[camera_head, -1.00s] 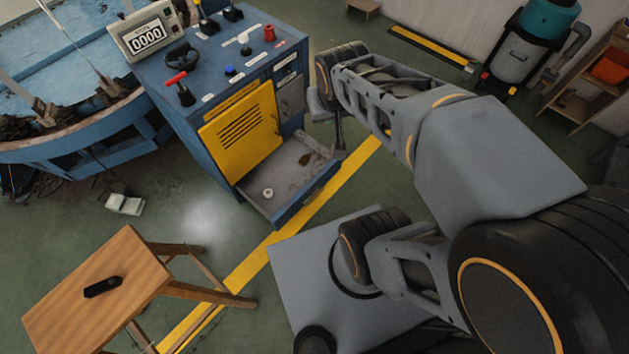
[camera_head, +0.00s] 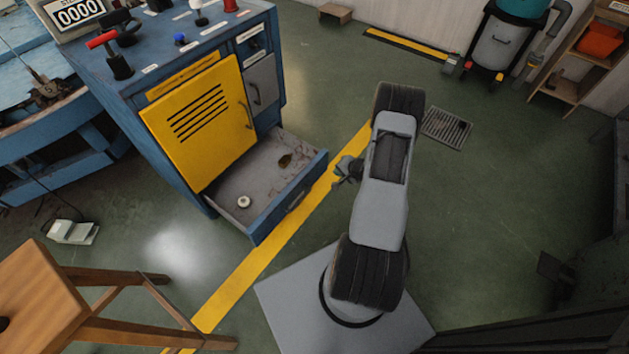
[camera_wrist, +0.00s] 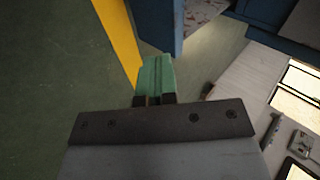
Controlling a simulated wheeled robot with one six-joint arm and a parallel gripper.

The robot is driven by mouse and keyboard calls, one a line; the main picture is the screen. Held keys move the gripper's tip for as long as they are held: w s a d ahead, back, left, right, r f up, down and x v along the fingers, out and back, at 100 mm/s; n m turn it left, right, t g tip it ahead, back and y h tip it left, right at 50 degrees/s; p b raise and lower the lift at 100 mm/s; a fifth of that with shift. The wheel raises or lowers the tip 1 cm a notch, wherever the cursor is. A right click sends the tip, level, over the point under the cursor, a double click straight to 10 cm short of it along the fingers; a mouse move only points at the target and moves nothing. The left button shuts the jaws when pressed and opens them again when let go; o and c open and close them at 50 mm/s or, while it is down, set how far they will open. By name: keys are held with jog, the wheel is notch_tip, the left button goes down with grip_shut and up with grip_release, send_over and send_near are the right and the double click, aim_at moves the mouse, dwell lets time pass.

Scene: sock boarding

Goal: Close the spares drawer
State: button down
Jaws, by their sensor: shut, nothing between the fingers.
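The spares drawer (camera_head: 290,196) is pulled out at the bottom of the blue cabinet, below the yellow door. Inside it are a small white round part (camera_head: 244,202) and a dark brownish piece (camera_head: 285,160). My gripper (camera_head: 345,170) is in front of the drawer's outer face, to the right of its right end and apart from it in the head view. In the wrist view my gripper (camera_wrist: 155,75) shows its green fingers shut together and empty. A blue panel edge, probably the drawer front (camera_wrist: 160,25), lies just beyond the fingertips.
The blue cabinet (camera_head: 190,60) carries knobs and a counter display on top. Its yellow door (camera_head: 200,120) is shut. A wooden stool (camera_head: 40,300) stands at lower left. A yellow floor line (camera_head: 250,265) runs past the drawer. Green floor to the right is mostly clear.

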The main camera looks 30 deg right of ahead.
aim_at(310, 173)
jog(key=shift+m+y, duration=0.3)
jog(key=b+x, duration=0.1)
jog(key=x, duration=0.3)
jog(key=b+x, duration=0.2)
jog(key=x, duration=0.2)
jog(key=s+a+b+x, duration=0.1)
jog(key=b+x, duration=0.1)
jog(key=x, duration=0.3)
jog(key=shift+w+f, duration=0.1)
jog(key=shift+f, duration=0.25)
jog(key=shift+w+a+r+b, duration=0.1)
jog(key=shift+w+a+b, duration=0.15)
jog(key=shift+w+b, duration=0.35)
jog(key=shift+w, duration=0.25)
